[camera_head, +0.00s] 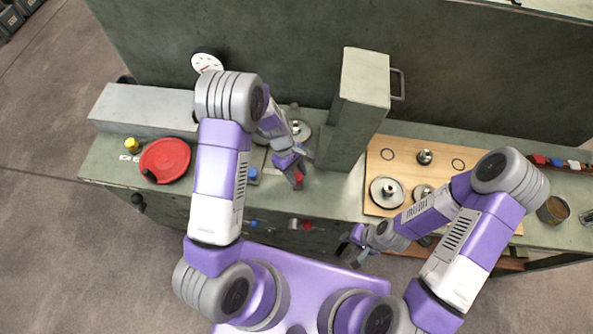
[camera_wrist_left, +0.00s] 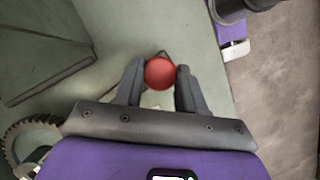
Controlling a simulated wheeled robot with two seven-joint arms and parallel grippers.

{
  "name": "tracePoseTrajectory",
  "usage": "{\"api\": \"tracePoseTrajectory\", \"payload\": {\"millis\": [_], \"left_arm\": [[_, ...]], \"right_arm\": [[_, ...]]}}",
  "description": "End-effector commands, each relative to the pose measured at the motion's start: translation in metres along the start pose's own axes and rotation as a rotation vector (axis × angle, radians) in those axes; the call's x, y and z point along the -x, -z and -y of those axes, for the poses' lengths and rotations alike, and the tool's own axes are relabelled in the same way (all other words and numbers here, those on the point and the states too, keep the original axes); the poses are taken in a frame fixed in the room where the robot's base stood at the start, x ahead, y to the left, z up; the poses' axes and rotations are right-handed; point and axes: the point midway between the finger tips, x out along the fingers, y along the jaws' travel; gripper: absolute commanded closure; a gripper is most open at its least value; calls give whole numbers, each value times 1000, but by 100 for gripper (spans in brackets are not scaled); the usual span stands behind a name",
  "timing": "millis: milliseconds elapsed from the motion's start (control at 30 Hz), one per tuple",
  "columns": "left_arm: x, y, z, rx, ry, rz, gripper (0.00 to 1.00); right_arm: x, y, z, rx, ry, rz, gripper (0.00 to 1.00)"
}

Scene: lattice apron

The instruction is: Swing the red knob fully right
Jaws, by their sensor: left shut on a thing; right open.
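The red knob (camera_head: 299,178) stands on the green bench top, left of the tall green column. In the left wrist view its round red top (camera_wrist_left: 160,72) sits between the two fingers. My left gripper (camera_head: 297,174) reaches down onto it and is shut on it, with a finger on each side. The knob's lower part and pivot are mostly hidden. My right gripper (camera_head: 354,246) is open and empty, low in front of the bench edge, apart from the knob.
A blue knob (camera_head: 252,174) stands left of the red one. The tall green column (camera_head: 350,120) rises to the right. A red disc (camera_head: 165,160) lies at the left. A wooden board (camera_head: 400,155) with metal parts lies right of the column. A toothed wheel (camera_wrist_left: 30,135) shows in the left wrist view.

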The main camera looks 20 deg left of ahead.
Motion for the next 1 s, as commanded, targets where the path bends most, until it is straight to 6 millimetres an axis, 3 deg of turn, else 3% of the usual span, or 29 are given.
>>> {"api": "tracePoseTrajectory", "payload": {"millis": [367,400,533,833,1000], "left_arm": [[2,1,0,32,-16,-1,100],[1,1,0,32,-16,-1,56],[1,0,0,29,-14,-1,36],[2,0,0,27,-13,-1,36],[24,0,-1,26,-16,-2,36]], "right_arm": [[0,0,0,1,1,0,60],[0,0,0,1,1,0,60],[0,0,0,1,1,0,60],[0,0,0,1,0,0,60],[3,0,2,1,0,0,60]]}}
